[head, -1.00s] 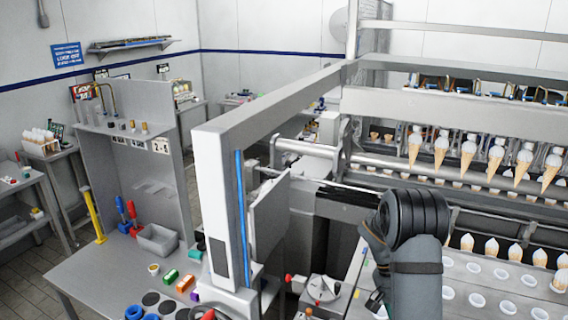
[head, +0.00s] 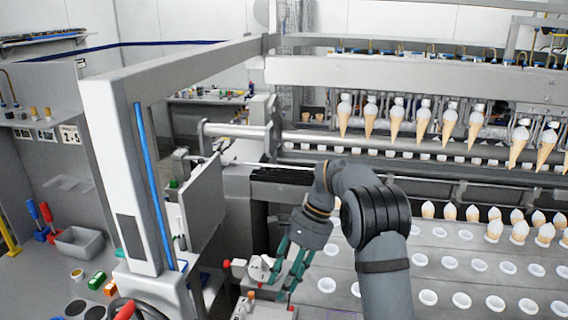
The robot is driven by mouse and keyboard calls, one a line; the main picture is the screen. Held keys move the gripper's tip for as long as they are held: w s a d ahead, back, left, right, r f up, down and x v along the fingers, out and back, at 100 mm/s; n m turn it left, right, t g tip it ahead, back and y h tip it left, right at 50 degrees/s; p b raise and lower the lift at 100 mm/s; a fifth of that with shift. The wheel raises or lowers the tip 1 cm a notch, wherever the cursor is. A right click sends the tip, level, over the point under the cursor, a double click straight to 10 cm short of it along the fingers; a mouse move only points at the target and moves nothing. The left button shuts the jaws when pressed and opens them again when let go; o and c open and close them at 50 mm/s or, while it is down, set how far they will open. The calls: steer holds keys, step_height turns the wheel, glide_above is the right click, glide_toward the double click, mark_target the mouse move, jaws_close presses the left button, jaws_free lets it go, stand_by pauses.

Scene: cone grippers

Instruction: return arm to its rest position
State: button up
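My arm comes up from the bottom right in the head view, and its wrist bends down to the left. My gripper (head: 284,281) points down over the left end of the tray plate (head: 390,262). Its two green fingers look apart, with nothing visible between them. The fingertips are close to the red-knobbed device (head: 258,268) at the plate's left end; I cannot tell whether they touch it.
Several cones hang in grippers on the bar (head: 448,122) behind my arm. More cones (head: 494,230) stand in the plate's holes at right. A grey frame post (head: 130,180) and hinged panel (head: 200,207) stand left. A bench with a grey bin (head: 80,242) is further left.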

steer(key=shift+s+a+f+n+b, duration=0.1)
steer(key=shift+a+f+n+b, duration=0.2)
steer(key=shift+a+f+b, duration=0.75)
steer(key=shift+f, duration=0.1)
